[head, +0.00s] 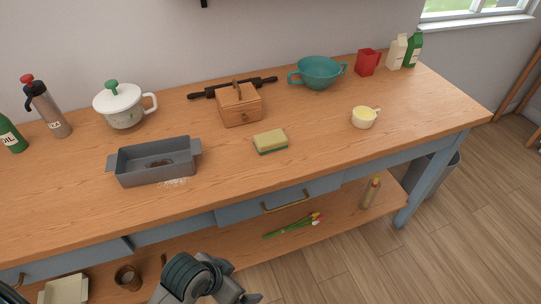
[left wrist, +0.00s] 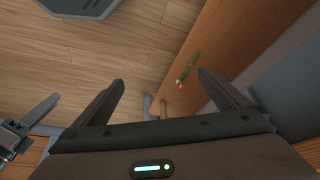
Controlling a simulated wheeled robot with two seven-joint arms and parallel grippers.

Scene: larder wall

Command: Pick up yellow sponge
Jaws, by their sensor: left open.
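The yellow sponge (head: 270,139) has a green underside and lies flat on the wooden counter, near the middle and close to the front edge. My left gripper (head: 245,297) is low at the bottom of the head view, in front of the counter and below its top, apart from the sponge. In the left wrist view my left gripper (left wrist: 160,82) has its two fingers spread wide with nothing between them. The sponge does not show in that view.
A grey loaf tin (head: 155,176) stands left of the sponge, a wooden box (head: 240,107) behind it, and a yellow-filled cup (head: 363,118) to the right. A teal colander (head: 319,72) is farther back. Tulips (head: 292,227) lie on the lower shelf. Counter around the sponge is clear.

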